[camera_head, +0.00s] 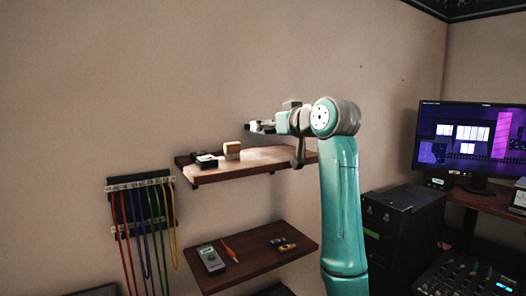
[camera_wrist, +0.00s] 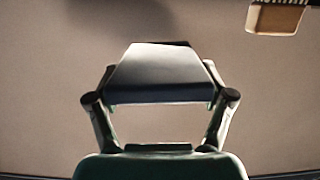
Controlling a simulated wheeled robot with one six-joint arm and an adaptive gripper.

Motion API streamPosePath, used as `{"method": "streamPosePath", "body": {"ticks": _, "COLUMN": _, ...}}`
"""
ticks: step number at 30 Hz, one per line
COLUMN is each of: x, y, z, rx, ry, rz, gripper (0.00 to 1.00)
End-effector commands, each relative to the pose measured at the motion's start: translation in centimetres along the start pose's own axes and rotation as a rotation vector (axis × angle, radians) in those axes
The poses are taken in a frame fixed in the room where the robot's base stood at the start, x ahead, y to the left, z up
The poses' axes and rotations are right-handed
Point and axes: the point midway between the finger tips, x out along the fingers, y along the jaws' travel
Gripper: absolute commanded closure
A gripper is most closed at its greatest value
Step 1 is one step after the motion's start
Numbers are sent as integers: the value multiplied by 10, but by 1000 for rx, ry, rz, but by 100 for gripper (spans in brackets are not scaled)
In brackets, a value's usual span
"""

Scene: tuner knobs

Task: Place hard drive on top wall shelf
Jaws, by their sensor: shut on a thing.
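My gripper (camera_head: 262,127) is above the top wall shelf (camera_head: 262,160), toward its right part, with the arm reaching left. In the wrist view my gripper (camera_wrist: 160,98) is shut on a dark, flat, smooth-faced block, which I take to be the hard drive (camera_wrist: 160,72). In the head view only a small pale and dark end shows at the fingertips, so the drive's outline is hard to make out there. A clear gap separates the gripper from the shelf's wooden surface.
A tan box (camera_head: 232,150) and a small black-and-white item (camera_head: 206,161) stand on the shelf's left half; its right half looks bare. The lower shelf (camera_head: 255,262) holds a meter (camera_head: 211,258) and a screwdriver (camera_head: 230,248). Coloured cables (camera_head: 145,235) hang at left.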

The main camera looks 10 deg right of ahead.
Motion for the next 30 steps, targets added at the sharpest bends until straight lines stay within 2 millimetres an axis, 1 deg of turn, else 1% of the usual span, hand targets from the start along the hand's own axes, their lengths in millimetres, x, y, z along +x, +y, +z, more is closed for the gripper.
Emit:
{"method": "streamPosePath", "body": {"ticks": 1, "x": 1, "y": 0, "z": 9, "rx": 0, "ry": 0, "rz": 0, "gripper": 68}}
{"method": "streamPosePath", "body": {"ticks": 3, "x": 2, "y": 0, "z": 17, "rx": 0, "ry": 0, "rz": 0, "gripper": 68}}
{"method": "streamPosePath", "body": {"ticks": 8, "x": 4, "y": 0, "z": 25, "rx": 0, "ry": 2, "rz": 0, "gripper": 68}}
{"method": "streamPosePath", "body": {"ticks": 16, "x": 8, "y": 0, "z": 57, "rx": 1, "ry": 0, "rz": 0, "gripper": 68}}
{"method": "streamPosePath", "body": {"ticks": 28, "x": 9, "y": 0, "z": 62, "rx": 0, "ry": 1, "rz": 0, "gripper": 68}}
{"method": "streamPosePath", "body": {"ticks": 29, "x": 9, "y": 0, "z": 62, "rx": 0, "ry": 1, "rz": 0, "gripper": 12}}
{"method": "streamPosePath", "body": {"ticks": 30, "x": 9, "y": 0, "z": 62, "rx": 0, "ry": 1, "rz": 0, "gripper": 2}}
